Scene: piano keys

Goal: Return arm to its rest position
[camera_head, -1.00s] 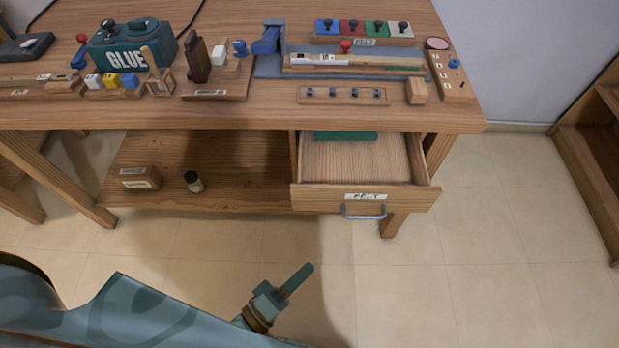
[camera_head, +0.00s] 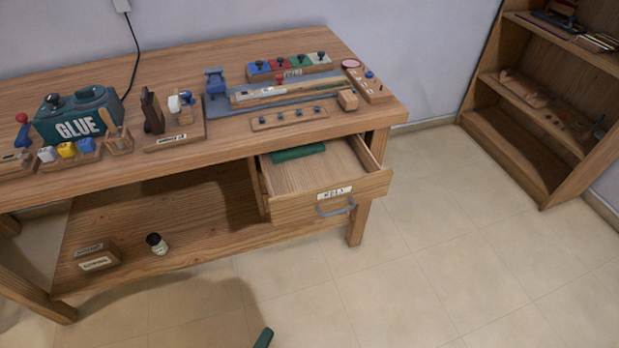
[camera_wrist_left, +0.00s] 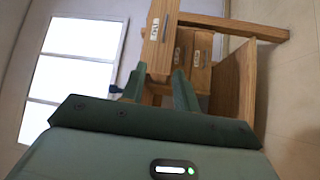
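My left gripper shows in the left wrist view (camera_wrist_left: 158,82) with its two green fingers apart and nothing between them. In the head view only a green fingertip (camera_head: 263,338) shows at the bottom edge, over the floor and well in front of the bench. The rest of my left arm is out of the head view. My right gripper is in neither view. The wooden drawer (camera_head: 331,204) under the bench stands pulled out, with a green block (camera_head: 298,152) at its back. My left gripper is apart from the drawer.
The wooden workbench (camera_head: 222,136) carries a glue box (camera_head: 78,118), several tools and small blocks. Its lower shelf (camera_head: 190,205) holds a small box (camera_head: 97,256) and a jar (camera_head: 157,244). A shelf unit (camera_head: 545,100) stands at the right. The tiled floor (camera_head: 440,260) between is clear.

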